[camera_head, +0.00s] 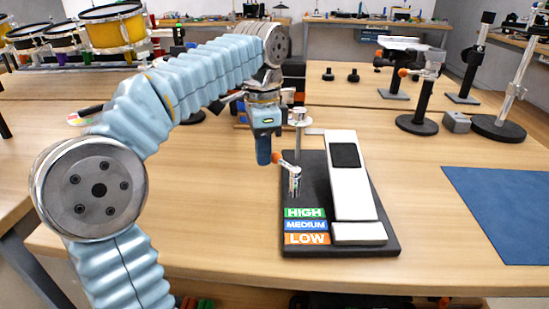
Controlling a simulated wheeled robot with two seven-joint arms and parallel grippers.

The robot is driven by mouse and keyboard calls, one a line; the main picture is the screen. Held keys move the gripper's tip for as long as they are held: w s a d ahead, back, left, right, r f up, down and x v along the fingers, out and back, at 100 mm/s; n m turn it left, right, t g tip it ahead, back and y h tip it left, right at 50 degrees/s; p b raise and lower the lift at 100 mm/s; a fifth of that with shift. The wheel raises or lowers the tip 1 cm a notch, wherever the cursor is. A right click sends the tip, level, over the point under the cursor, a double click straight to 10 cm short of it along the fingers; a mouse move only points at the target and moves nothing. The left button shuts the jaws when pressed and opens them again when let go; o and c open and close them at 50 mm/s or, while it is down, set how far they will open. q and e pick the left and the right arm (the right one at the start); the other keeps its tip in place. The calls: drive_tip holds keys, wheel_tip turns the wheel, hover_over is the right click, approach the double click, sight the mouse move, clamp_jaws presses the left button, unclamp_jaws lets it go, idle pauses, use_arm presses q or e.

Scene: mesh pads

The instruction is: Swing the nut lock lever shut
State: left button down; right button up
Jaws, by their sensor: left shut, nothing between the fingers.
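A small lever with an orange knob (276,157) sticks out to the upper left from a short silver post (294,182). The post stands on a black base (291,246), left of a long white panel with a dark square on it. My left gripper (263,160) points down with its blue fingers shut and empty. Its fingertips are just left of the orange knob, at about its height in the picture; I cannot tell whether they touch. My right gripper is not in view.
HIGH, MEDIUM and LOW labels (306,226) lie at the base's front left. A taller silver post (299,130) stands behind the lever. A blue mat (507,212) lies at right. Black stands (418,122) are at the back right. The table left of the base is clear.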

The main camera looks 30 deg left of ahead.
use_arm(q)
drive_tip(key=shift+w+d+p, duration=0.35)
drive_tip(key=shift+w, duration=0.4)
drive_tip(key=shift+w+d, duration=0.85)
drive_tip(key=shift+w, duration=0.05)
drive_tip(key=shift+w+d, duration=0.2)
drive_tip(key=shift+d, duration=0.3)
drive_tip(key=shift+w+d, duration=0.2)
drive_tip(key=shift+d, duration=0.3)
drive_tip(key=shift+s+a, duration=0.5)
